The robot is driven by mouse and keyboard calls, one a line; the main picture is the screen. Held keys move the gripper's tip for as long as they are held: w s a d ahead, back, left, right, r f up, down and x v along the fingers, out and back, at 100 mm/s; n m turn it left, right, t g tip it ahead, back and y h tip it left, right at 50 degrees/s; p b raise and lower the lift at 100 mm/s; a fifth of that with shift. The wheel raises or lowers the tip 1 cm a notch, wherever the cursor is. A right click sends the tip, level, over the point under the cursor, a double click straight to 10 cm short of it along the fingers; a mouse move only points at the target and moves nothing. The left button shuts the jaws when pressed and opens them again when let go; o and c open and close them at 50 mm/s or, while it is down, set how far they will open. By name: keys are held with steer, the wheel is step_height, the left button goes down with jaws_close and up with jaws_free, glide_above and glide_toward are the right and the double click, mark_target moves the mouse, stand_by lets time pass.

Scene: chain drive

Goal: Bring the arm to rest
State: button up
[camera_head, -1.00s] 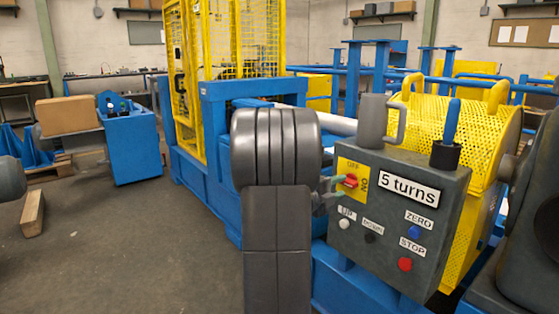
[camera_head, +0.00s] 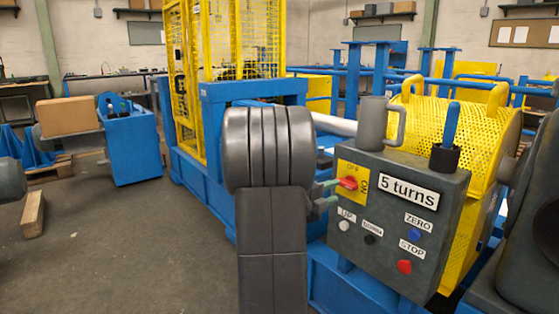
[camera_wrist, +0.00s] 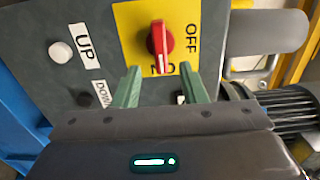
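My gripper (camera_head: 326,194) is left of the control box (camera_head: 400,215) in the head view, its green fingertips close to the red rotary switch (camera_head: 348,183). In the wrist view my gripper (camera_wrist: 158,82) is open and empty, with the fingers apart on either side of the line to the red switch (camera_wrist: 160,43). The switch sits on a yellow plate (camera_wrist: 130,25). Its white mark points toward the ON label, which is partly hidden. Whether the fingertips touch the plate is hard to tell. My forearm hides the area left of the box.
The box has several buttons and a "5 turns" label (camera_head: 408,190). A grey mug (camera_head: 373,122) and a black cup (camera_head: 444,158) holding a blue-handled item stand on top. A yellow mesh guard (camera_head: 480,135) is behind. Open floor (camera_head: 130,240) lies at the left.

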mark_target(345, 185)
steer(key=x, duration=0.6)
steer(key=shift+d+r, duration=0.15)
steer(key=shift+r, duration=0.1)
steer(key=n+p, duration=0.1)
steer(key=n, duration=0.1)
steer(key=shift+r+n+p, duration=0.15)
steer(key=shift+n+p, duration=0.15)
steer(key=shift+p, duration=0.05)
steer(key=n+p, duration=0.2)
steer(key=shift+n, duration=0.4)
steer(key=shift+n+p, duration=0.65)
steer(key=shift+n, duration=0.25)
